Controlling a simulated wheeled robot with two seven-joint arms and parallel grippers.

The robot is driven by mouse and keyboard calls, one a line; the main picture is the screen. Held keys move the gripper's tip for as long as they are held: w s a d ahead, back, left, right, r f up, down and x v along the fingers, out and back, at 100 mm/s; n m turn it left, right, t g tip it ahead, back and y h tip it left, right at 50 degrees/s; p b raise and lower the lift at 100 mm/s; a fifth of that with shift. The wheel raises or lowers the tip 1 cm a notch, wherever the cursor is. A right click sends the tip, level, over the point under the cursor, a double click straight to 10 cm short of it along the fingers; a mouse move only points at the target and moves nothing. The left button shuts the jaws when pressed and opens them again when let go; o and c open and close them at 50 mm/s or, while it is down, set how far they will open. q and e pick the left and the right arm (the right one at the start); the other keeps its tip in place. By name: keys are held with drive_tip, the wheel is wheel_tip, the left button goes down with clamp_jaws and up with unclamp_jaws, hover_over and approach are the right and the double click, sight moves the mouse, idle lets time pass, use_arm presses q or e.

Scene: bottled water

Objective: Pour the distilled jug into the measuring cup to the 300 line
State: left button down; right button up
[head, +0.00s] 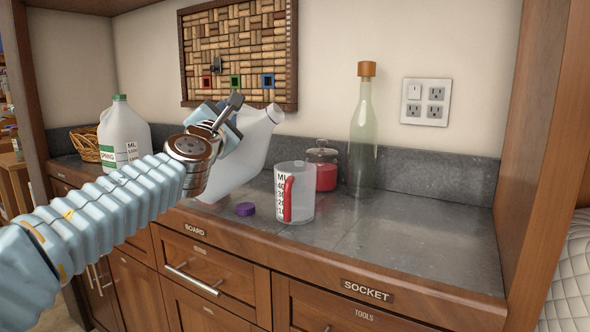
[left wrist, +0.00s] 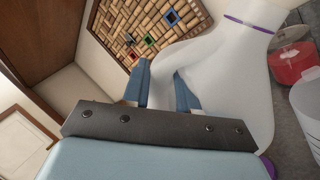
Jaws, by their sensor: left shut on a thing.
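My left gripper (head: 228,125) is shut on the handle of a white jug (head: 246,152). The jug is tilted to the right, its open mouth up and right, near the measuring cup's upper left. In the left wrist view the fingers (left wrist: 165,88) grip the handle, and the jug (left wrist: 235,70) has a purple ring at its neck. Its label is hidden. The measuring cup (head: 304,200) stands upright on the counter, with a red handle and dark markings; no liquid is clear in it. A purple cap (head: 245,209) lies on the counter left of the cup. My right gripper is out of view.
Another white jug marked SPRING (head: 122,130) stands at the left by a wicker basket (head: 84,146). A jar with red contents (head: 325,176) and a tall corked bottle (head: 362,140) stand behind the cup. The counter (head: 420,240) is clear at the right.

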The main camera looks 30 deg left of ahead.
sight(252, 112)
use_arm(q)
drive_tip(key=shift+d+f+m+t+h+b, duration=0.15)
drive_tip(key=shift+f+m+t+h+b, duration=0.15)
drive_tip(key=shift+m+b, duration=0.55)
drive_tip(key=shift+d+f+m+t+h+b, duration=0.15)
drive_tip(key=shift+f+m+b, duration=0.25)
drive_tip(key=shift+m+b, duration=0.4)
drive_tip(key=shift+d+f+m+b, duration=0.1)
drive_tip(key=shift+f+m+b, duration=0.25)
drive_tip(key=shift+m+b, duration=0.15)
idle(0.4)
